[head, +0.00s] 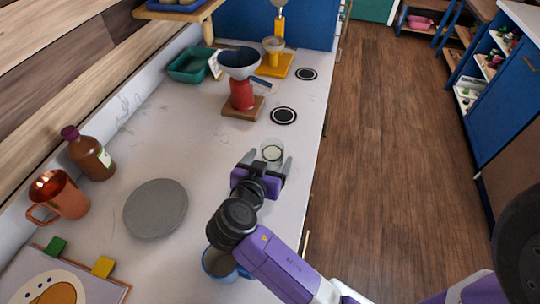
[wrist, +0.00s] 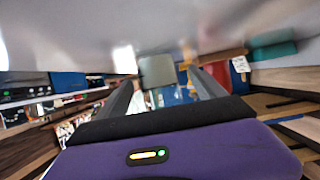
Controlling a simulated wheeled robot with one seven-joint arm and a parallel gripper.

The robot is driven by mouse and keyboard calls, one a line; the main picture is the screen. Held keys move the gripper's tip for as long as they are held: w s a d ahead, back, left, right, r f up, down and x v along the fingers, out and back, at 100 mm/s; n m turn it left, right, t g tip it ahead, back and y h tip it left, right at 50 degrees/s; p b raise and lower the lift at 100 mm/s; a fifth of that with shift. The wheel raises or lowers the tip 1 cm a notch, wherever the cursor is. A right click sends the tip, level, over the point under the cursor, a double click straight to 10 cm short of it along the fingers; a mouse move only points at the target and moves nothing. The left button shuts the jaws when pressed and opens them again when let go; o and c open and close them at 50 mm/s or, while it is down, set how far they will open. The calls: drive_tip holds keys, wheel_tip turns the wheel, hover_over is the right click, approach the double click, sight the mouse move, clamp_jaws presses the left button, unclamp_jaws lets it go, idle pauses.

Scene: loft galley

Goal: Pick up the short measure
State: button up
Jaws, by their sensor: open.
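A small clear glass with pale contents (head: 272,151), which looks like the short measure, stands on the counter near its right edge. My gripper (head: 266,160) is open, low over the counter, with one finger on each side of the glass in the head view. In the wrist view a greyish see-through block shape, likely the same glass (wrist: 158,70), shows between the spread fingers (wrist: 160,85). The fingers look apart from it. The gripper's body hides the counter just in front of the glass.
Beyond the glass are black-ringed discs (head: 284,116) and a red dripper stand (head: 242,95). A grey plate (head: 155,208), brown bottle (head: 88,153) and copper mug (head: 58,195) stand left. A blue cup (head: 219,262) is near my arm. The counter (head: 195,130) is clear left of the glass.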

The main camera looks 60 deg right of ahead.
sight(275, 147)
drive_tip(key=x, duration=0.5)
drive_tip(key=shift+d+r, duration=0.25)
drive_tip(key=shift+r, duration=0.05)
drive_tip(key=c, duration=1.6)
drive_tip(key=shift+w+r, duration=0.1)
drive_tip(key=shift+r, duration=0.15)
wheel_tip(275, 147, up, 20)
drive_tip(key=shift+f, duration=0.25)
